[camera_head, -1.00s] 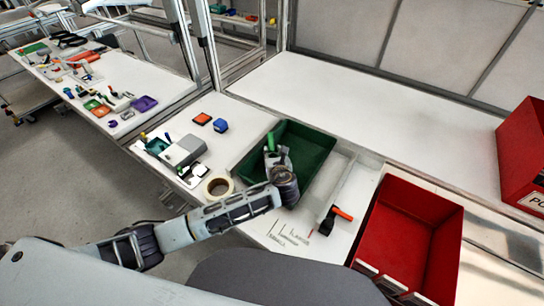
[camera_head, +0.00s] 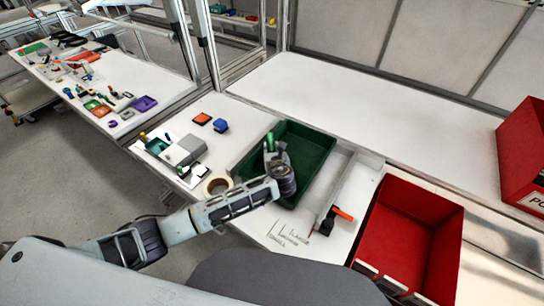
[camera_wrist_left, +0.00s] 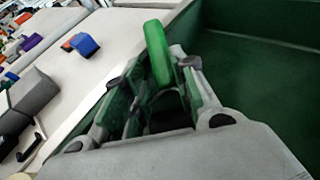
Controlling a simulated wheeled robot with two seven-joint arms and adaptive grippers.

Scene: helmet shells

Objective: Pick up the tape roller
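My left gripper (camera_head: 275,153) is over the near left part of the green crate. In the left wrist view the gripper (camera_wrist_left: 158,65) has a rounded green piece (camera_wrist_left: 158,53), like a tool handle, between its fingers. It looks gripped and sticks out past the fingertips. The green piece also shows in the head view (camera_head: 270,141). It may be the tape roller; its other end is hidden by the fingers. A black tool with an orange handle (camera_head: 342,214) lies right of the crate. My right gripper is not in view.
The green crate (camera_head: 322,150) stands on the white bench. A cream tape ring (camera_head: 217,184) lies left of my forearm. A grey box (camera_head: 184,150) and orange and blue blocks (camera_head: 220,125) are farther left. A red bin (camera_head: 408,240) is at right.

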